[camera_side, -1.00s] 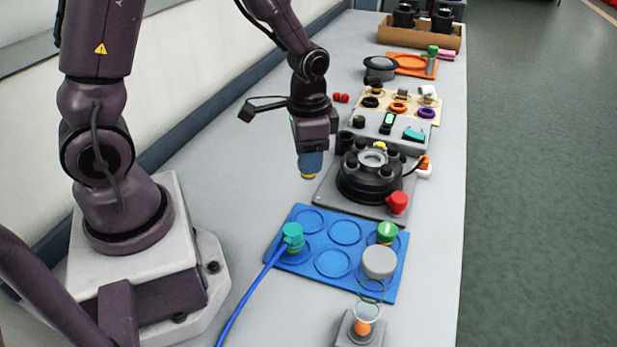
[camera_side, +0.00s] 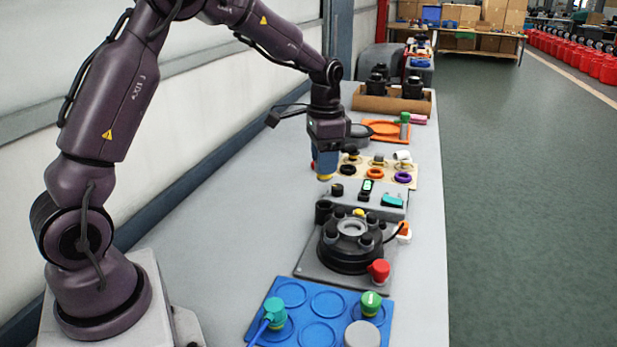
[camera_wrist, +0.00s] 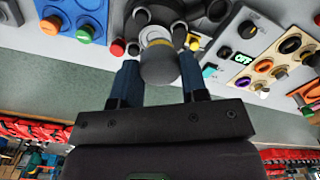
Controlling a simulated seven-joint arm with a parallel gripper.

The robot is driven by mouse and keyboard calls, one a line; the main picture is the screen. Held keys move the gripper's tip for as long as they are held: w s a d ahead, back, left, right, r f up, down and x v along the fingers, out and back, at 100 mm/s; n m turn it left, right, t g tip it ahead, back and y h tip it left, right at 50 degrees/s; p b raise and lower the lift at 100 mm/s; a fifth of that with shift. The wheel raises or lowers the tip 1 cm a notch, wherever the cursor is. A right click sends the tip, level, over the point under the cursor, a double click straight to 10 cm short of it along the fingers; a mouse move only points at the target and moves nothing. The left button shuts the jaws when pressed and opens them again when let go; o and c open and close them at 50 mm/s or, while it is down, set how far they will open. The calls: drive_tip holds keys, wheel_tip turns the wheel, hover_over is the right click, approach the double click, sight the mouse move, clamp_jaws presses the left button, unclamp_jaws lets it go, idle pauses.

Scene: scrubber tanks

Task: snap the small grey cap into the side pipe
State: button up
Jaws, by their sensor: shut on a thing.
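My gripper (camera_side: 325,168) is shut on the small grey cap. In the wrist view the cap (camera_wrist: 160,68) is a rounded grey shape between my blue fingertips (camera_wrist: 160,82). In the side view the fingers hide most of it; a yellow band (camera_side: 325,178) shows below them. The black tank (camera_side: 346,250) stands on a grey plate, with a red knob or cap (camera_side: 379,271) at its front right. A dark stub (camera_side: 323,212) stands at its back left; I cannot tell whether it is the side pipe. My gripper hangs above and beyond the tank, apart from it.
The blue tray (camera_side: 318,332) holds teal, green and grey caps, with a blue cable on the teal one. Behind the tank are a grey control panel (camera_side: 350,202), a beige board of coloured rings (camera_side: 410,172) and a cardboard box (camera_side: 372,104). The left bench surface is clear.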

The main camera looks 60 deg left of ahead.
drive_tip(key=w+a+f, duration=0.1)
drive_tip(key=w+a, duration=0.5)
drive_tip(key=a, duration=0.3)
drive_tip(key=shift+a+f, duration=0.2)
drive_tip(key=shift+f, duration=2.6)
drive_tip(key=shift+a+f, duration=0.15)
drive_tip(key=shift+f, duration=2.6)
drive_tip(key=shift+f, duration=2.05)
drive_tip(key=o, duration=1.6)
drive_tip(key=shift+o, duration=0.3)
drive_tip(key=shift+r, duration=0.2)
